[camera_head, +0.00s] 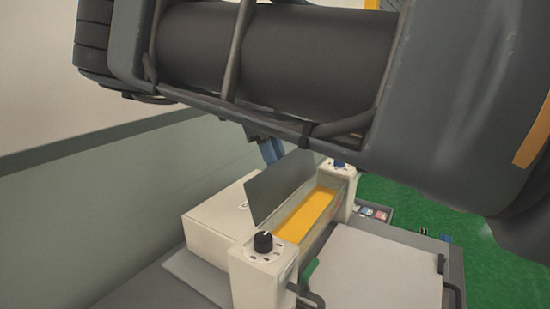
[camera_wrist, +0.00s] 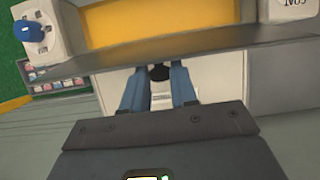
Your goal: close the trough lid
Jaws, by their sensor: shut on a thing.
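The trough lid (camera_head: 280,186) is a flat grey panel standing steeply tilted along the left side of the trough (camera_head: 322,242). The trough is open, and a yellow-orange filling shows inside it. In the wrist view the lid (camera_wrist: 205,57) appears as a grey band below the yellow. My gripper (camera_head: 270,150) is behind the lid, with its blue fingers partly hidden by the lid and my arm. In the wrist view my gripper (camera_wrist: 158,74) has its fingers on either side of a small black knob (camera_wrist: 159,72) at the lid, shut on it.
A white end block with a black dial (camera_head: 264,242) stands at the near end of the trough, and another with a blue knob (camera_head: 340,164) at the far end. A white box (camera_head: 212,218) lies behind the lid. A white flat surface (camera_head: 380,265) extends right.

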